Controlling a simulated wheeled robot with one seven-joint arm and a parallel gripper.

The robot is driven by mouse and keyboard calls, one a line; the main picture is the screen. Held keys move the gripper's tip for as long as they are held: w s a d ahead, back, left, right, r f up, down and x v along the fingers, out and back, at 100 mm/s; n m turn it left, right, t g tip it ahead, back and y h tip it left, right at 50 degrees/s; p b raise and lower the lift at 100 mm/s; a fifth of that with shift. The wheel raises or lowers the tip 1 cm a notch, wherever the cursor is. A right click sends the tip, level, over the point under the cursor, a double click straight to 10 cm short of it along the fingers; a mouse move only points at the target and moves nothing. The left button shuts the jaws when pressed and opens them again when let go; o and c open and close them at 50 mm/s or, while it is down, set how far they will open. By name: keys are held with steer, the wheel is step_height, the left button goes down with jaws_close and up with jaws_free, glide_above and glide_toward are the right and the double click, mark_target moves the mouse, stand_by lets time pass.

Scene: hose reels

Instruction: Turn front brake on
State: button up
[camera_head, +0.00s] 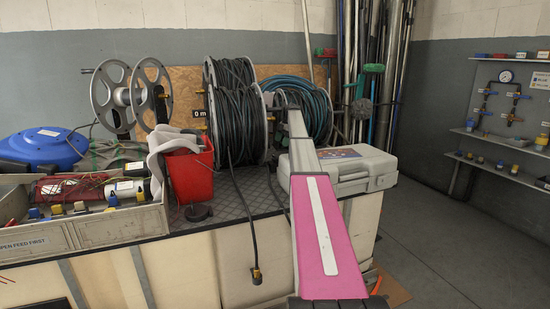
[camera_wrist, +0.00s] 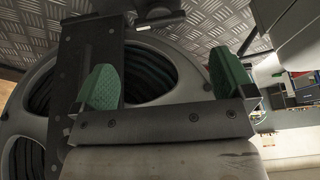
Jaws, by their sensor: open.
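The front hose reel (camera_head: 238,112) holds dark hose and stands on the bench. Its grey flange with oval openings fills much of the wrist view (camera_wrist: 190,72). My gripper (camera_wrist: 167,82) is open, its two green pads apart with nothing clearly held between them. The pads are close in front of the flange. A dark bolted bar (camera_wrist: 93,65) runs up beside and behind the left pad. In the head view my pink and grey arm reaches towards the reel's right side, and the gripper is largely hidden there. I cannot clearly tell the front brake in either view.
A second reel with blue-green hose (camera_head: 306,108) stands behind to the right. A grey case (camera_head: 350,172) lies right of my arm, and a red bucket (camera_head: 190,175) stands left. A hose end (camera_head: 257,273) hangs over the bench front. The floor at right is clear.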

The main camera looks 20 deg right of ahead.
mark_target(275, 157)
steer(key=x, duration=0.9)
steer(key=shift+a+f, duration=0.15)
steer(key=shift+f, duration=0.2)
steer(key=c, duration=0.8)
